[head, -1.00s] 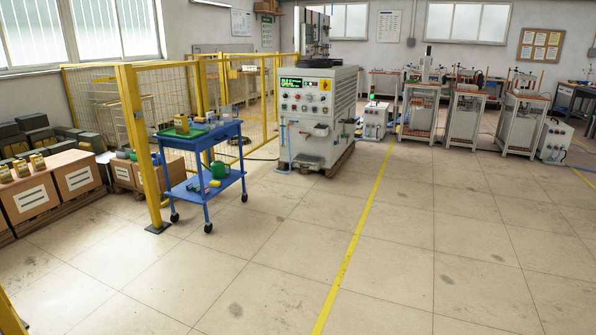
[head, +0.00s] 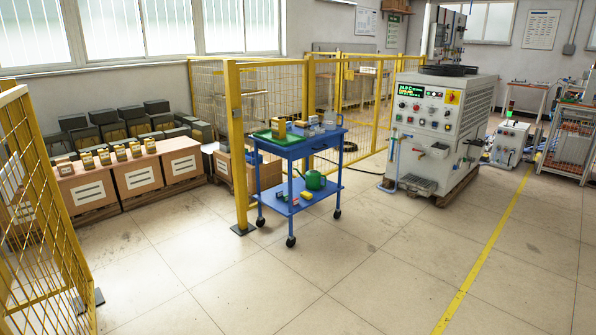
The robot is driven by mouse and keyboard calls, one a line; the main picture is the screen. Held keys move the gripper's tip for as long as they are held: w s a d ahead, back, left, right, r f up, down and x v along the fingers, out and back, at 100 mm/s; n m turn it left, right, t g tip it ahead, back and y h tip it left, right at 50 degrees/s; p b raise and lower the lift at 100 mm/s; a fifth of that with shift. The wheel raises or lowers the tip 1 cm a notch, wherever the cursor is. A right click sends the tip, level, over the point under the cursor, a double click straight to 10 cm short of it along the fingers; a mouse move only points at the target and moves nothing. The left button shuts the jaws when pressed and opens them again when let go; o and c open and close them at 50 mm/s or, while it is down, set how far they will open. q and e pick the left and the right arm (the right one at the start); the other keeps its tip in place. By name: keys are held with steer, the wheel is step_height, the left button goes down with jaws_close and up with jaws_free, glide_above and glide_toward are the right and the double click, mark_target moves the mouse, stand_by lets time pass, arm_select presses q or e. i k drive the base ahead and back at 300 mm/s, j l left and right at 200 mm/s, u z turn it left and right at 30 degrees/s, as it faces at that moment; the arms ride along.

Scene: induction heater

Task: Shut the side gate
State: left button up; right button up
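A yellow mesh panel (head: 45,200) stands upright at the near left, with a foot plate on the floor at its right end. A yellow fence post (head: 238,150) stands right of it, and yellow mesh fencing (head: 275,90) runs back from there. A wide floor gap lies between the near panel and this post. Another framed mesh section (head: 355,85) stands further back, left of the machine. I cannot tell for sure which mesh section is the side gate, nor see a latch. Neither of my grippers is in view.
A blue wheeled cart (head: 300,165) with a green tray and a green watering can stands just right of the post. Boxes on pallets (head: 138,175) line the left wall. The foreground floor is clear.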

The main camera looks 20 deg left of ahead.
mark_target(12, 174)
steer(key=i+u, duration=0.2)
steer(key=u, duration=0.2)
steer(key=i+l+u, duration=0.1)
steer(key=i+u, duration=0.15)
steer(key=u, duration=0.2)
steer(key=i+l+u, duration=0.15)
steer(key=u, duration=0.25)
steer(key=i+l+u, duration=0.1)
steer(key=u, duration=0.25)
steer(key=i+l+u, duration=0.2)
steer(key=u, duration=0.15)
steer(key=i+l+u, duration=0.2)
steer(key=u, duration=0.15)
